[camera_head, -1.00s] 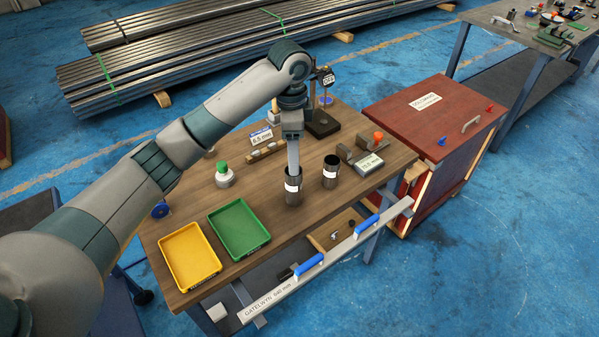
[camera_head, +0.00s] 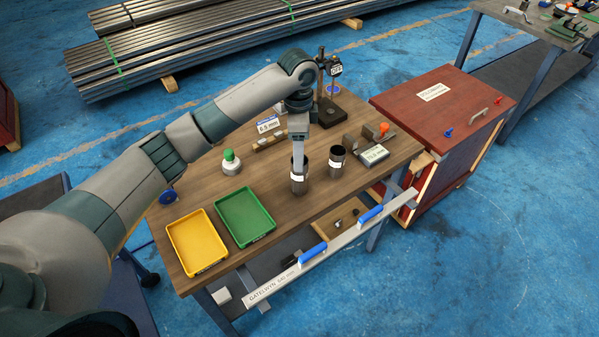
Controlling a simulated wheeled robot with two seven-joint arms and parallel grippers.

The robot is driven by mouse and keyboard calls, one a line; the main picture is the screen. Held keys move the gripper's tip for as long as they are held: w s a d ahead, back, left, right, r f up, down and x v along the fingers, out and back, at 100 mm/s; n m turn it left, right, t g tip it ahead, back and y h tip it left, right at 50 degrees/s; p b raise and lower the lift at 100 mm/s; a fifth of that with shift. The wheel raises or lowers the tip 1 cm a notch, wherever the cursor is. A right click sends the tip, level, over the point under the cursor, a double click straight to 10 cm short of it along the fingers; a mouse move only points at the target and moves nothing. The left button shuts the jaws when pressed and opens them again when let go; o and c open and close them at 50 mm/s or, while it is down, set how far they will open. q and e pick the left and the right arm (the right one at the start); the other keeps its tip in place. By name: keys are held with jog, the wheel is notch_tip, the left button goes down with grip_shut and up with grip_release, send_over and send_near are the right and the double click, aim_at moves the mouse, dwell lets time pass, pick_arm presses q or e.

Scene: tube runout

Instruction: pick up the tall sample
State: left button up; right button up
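Two dark tube samples with white labels stand upright on the wooden bench. The taller sample (camera_head: 299,184) is the left one, and the shorter sample (camera_head: 337,162) stands to its right. My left gripper (camera_head: 299,170) points down at the tall sample's open top, with its fingertips at or just inside the rim. The fingertips are partly hidden by the tube, so I cannot tell whether they are apart or closed on the wall. The tall sample appears to rest on the bench. My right gripper is not in view.
A yellow tray (camera_head: 181,265) and a green tray (camera_head: 264,238) lie at the bench's left. A white bottle with green cap (camera_head: 231,163), a dial gauge stand (camera_head: 321,85) and a grey block fixture (camera_head: 372,137) stand nearby. A long straightedge (camera_head: 335,244) runs along the front edge.

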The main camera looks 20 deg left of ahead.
aim_at(299, 178)
pick_arm(q)
notch_tip(299, 178, down, 6)
jog(key=p, duration=0.1)
jog(key=shift+f, duration=0.25)
jog(key=shift+p, duration=0.3)
jog(key=shift+d+f+p, duration=0.1)
jog(key=shift+f+p, duration=0.35)
notch_tip(299, 178, down, 3)
jog(key=shift+f+p, duration=0.1)
jog(key=shift+p, duration=0.65)
jog(key=shift+f, duration=0.5)
jog(key=shift+w, duration=0.1)
jog(key=c, duration=1.3)
